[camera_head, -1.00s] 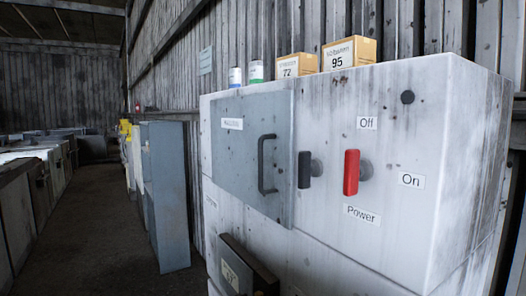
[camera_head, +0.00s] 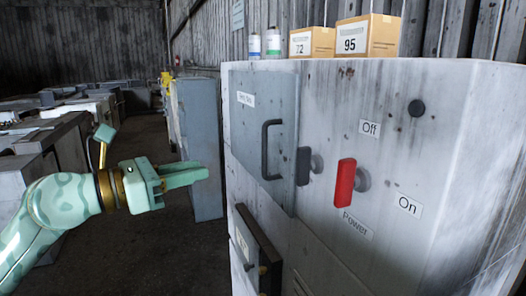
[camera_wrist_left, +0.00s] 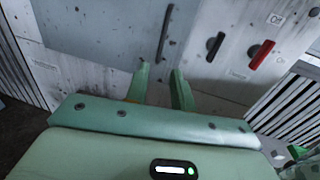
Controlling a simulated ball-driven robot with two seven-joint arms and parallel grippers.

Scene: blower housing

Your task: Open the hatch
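The hatch (camera_head: 251,130) is a grey panel on the front of the white blower housing. It looks closed. Its dark bar handle (camera_head: 267,150) stands upright near its right edge. A black latch knob (camera_head: 304,166) sits just right of the hatch edge. My left gripper (camera_head: 207,172) is left of the hatch, apart from the handle, its fingers pointing right. In the left wrist view, the fingers (camera_wrist_left: 160,80) are spread apart with nothing between them, and the handle (camera_wrist_left: 165,33) shows beyond them. My right gripper is not in view.
A red power lever (camera_head: 345,183) sits right of the black knob, between Off and On labels. A lower drawer-like panel (camera_head: 255,250) sticks out below the hatch. Boxes (camera_head: 368,36) and cans stand on top. A grey cabinet (camera_head: 200,145) stands behind my gripper.

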